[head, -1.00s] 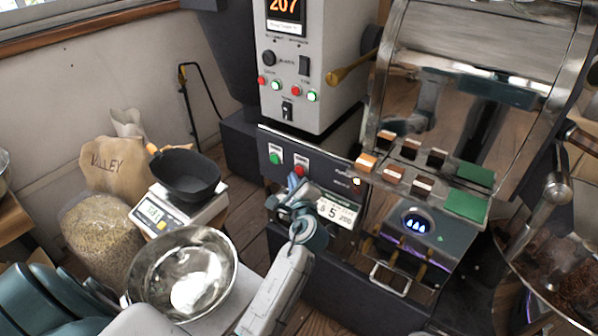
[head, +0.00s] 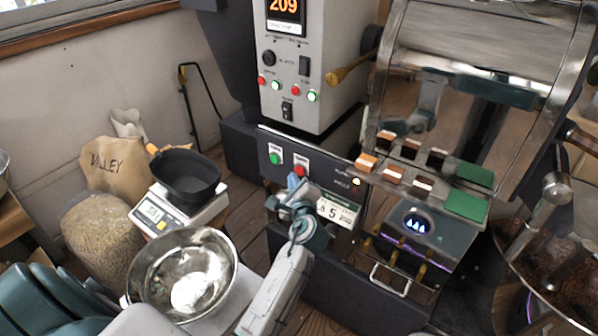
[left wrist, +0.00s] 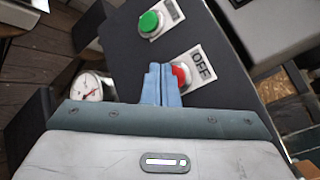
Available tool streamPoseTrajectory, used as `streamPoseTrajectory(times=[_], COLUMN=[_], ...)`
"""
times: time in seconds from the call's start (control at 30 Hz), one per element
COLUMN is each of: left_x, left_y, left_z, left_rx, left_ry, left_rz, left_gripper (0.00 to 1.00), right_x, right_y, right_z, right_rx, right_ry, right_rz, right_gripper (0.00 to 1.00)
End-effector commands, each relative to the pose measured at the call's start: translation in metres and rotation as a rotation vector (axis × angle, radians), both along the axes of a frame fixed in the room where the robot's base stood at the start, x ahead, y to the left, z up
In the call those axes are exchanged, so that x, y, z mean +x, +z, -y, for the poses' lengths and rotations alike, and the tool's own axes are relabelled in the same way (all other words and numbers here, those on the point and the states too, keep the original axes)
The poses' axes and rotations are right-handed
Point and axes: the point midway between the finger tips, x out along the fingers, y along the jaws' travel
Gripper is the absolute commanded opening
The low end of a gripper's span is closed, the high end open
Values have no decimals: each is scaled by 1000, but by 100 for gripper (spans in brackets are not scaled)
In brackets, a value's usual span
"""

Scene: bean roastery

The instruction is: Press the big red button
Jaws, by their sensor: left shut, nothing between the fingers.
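The big red button (head: 299,170) sits on the dark front panel of the roaster, right of a green button (head: 275,158). In the left wrist view the red button (left wrist: 180,76) has a label reading OFF (left wrist: 201,66) beside it, and blue fingertips partly cover it. My left gripper (head: 293,181) is shut and empty, its fingertips right at the red button. In the left wrist view the closed fingers (left wrist: 161,72) overlap the button's edge; I cannot tell whether they touch it. My right gripper is not in view.
Above is a grey control box (head: 309,112) with smaller red and green lights and a display reading 209. A steel bowl (head: 145,283) and a scale (head: 155,215) stand left.

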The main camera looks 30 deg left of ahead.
Motion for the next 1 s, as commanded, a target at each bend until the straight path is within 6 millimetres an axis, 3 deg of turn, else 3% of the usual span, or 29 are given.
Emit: streamPoseTrajectory(times=[1.0], left_x=[8], left_y=[0], left_z=[1], left_rx=[0], left_ry=[0], left_rz=[0], left_gripper=[0], right_x=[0], right_y=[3], right_z=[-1], right_rx=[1], right_ry=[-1], right_rz=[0], right_gripper=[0])
